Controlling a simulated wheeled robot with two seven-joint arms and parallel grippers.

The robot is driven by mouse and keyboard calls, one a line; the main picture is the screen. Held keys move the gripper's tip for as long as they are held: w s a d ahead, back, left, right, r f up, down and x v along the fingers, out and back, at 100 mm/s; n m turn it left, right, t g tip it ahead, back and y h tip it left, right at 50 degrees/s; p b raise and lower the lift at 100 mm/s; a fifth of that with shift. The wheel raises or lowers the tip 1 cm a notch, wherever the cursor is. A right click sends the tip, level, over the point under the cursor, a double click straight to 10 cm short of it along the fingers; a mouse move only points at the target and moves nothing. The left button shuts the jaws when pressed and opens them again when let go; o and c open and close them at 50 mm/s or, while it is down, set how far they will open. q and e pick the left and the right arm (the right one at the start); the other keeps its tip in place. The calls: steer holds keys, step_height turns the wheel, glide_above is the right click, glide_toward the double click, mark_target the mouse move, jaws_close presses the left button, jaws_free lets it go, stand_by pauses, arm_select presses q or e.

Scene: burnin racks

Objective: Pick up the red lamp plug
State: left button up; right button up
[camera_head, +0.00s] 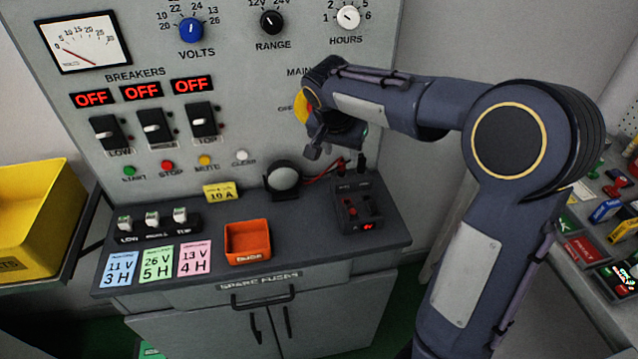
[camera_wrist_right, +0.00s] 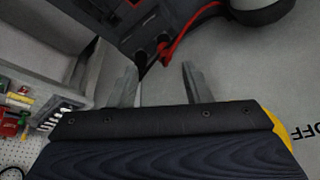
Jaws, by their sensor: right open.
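The round lamp (camera_head: 284,178) stands at the back of the bench, and its red lead (camera_head: 322,173) runs right toward the small dark box (camera_head: 358,215). My right gripper (camera_head: 328,155) is just above and behind the box. Its two fingers are apart and empty in the right wrist view (camera_wrist_right: 158,85), with the plug beyond the fingertips, between them. My left gripper is not in view.
The upright panel (camera_head: 240,130) with breakers and dials is close behind my right gripper. An orange bin (camera_head: 247,242) and coloured cards (camera_head: 157,262) lie on the bench left of the box. A yellow bin (camera_head: 35,215) is far left; another cluttered bench (camera_head: 590,260) is right.

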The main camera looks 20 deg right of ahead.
mark_target(341, 162)
steer(key=shift+w+f, duration=0.3)
steer(key=shift+f, duration=0.05)
steer(key=p+x, duration=0.1)
steer(key=x, duration=0.6)
steer(key=shift+w, duration=0.2)
steer(key=c, duration=0.9)
